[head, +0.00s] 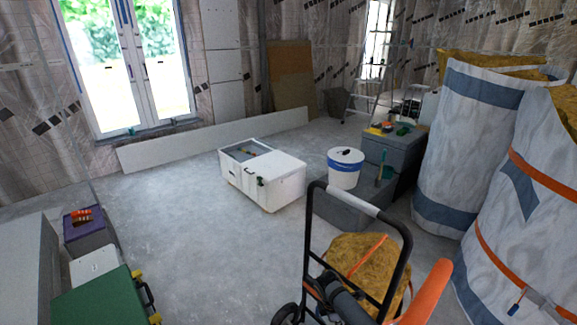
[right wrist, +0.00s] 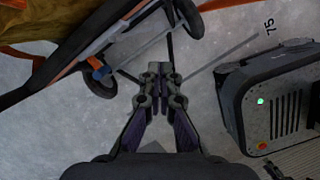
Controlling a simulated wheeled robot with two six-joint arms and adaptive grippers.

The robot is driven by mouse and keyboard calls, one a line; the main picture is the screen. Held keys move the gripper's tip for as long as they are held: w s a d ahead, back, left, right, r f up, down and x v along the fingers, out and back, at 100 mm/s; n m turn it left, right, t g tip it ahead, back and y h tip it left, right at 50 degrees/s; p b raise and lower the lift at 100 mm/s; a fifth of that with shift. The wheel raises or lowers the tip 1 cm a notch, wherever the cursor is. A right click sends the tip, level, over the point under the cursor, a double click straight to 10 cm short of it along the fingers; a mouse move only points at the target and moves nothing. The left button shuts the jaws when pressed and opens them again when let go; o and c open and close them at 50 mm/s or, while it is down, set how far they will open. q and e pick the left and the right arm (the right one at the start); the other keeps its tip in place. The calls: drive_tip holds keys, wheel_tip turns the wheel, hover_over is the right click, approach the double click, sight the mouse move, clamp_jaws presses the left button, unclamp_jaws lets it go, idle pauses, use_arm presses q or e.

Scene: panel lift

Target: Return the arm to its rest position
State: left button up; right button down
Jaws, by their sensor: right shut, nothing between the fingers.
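My right gripper (right wrist: 158,75) shows in the right wrist view, its two fingers closed together at the middle of the picture. Nothing is between them, and bare concrete floor lies beyond the tips. I cannot make out the right gripper in the head view. My left gripper is in neither view.
A black-framed hand truck (head: 398,232) stands close at the lower right, by an insulation roll (head: 357,262). Tall wrapped rolls (head: 465,140) stand at right. A white chest (head: 275,183) stands mid-floor. A green case (head: 95,300) is lower left. Open floor (head: 180,225) lies between.

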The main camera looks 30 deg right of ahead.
drive_tip(key=s+a+f+m+t, duration=0.1)
drive_tip(key=s+a+f+m, duration=0.2)
drive_tip(key=s+f, duration=0.5)
drive_tip(key=s+a+f+m, duration=0.2)
drive_tip(key=s+f+m, duration=0.25)
drive_tip(key=f, duration=0.45)
drive_tip(key=s+a+f+m+t+y, duration=0.1)
drive_tip(key=s+a+f+m, duration=0.25)
drive_tip(key=s, duration=0.45)
drive_tip(key=s+a+f+m+y, duration=0.1)
drive_tip(key=s+a+f+m, duration=0.2)
drive_tip(key=s, duration=0.4)
wheel_tip(320, 180, up, 13)
drive_tip(key=s+n+p, duration=0.1)
drive_tip(key=s+p, duration=0.1)
drive_tip(key=p, duration=1.2)
drive_tip(key=shift+a, duration=0.15)
drive_tip(key=shift+s+f, duration=0.1)
